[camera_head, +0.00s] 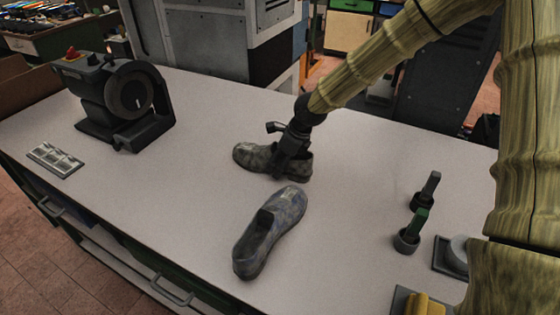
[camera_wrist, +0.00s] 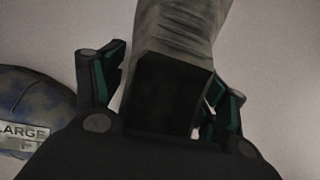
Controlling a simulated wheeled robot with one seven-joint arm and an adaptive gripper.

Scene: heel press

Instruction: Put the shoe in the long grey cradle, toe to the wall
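A grey-green mottled shoe (camera_head: 257,157) appears to rest on the table, toe to the left. My gripper (camera_head: 290,146) is at its heel end. In the wrist view, the grey shoe (camera_wrist: 180,25) and its dark opening lie between my gripper's two fingers (camera_wrist: 165,85). The fingers are close along both sides, but I cannot tell whether they press on it. A second shoe (camera_head: 285,212), mottled blue, lies nearer on the table, apart from the gripper. In the wrist view this blue shoe (camera_wrist: 40,95) carries a label reading "LARGE". I cannot clearly make out a long grey cradle.
A dark press-like machine (camera_head: 120,98) with a round dial and red knob stands at the back left. A small grey compartmented tray (camera_head: 55,159) lies at the left edge. Upright tools in round holders (camera_head: 407,241) and a yellow item (camera_head: 425,304) stand at the right.

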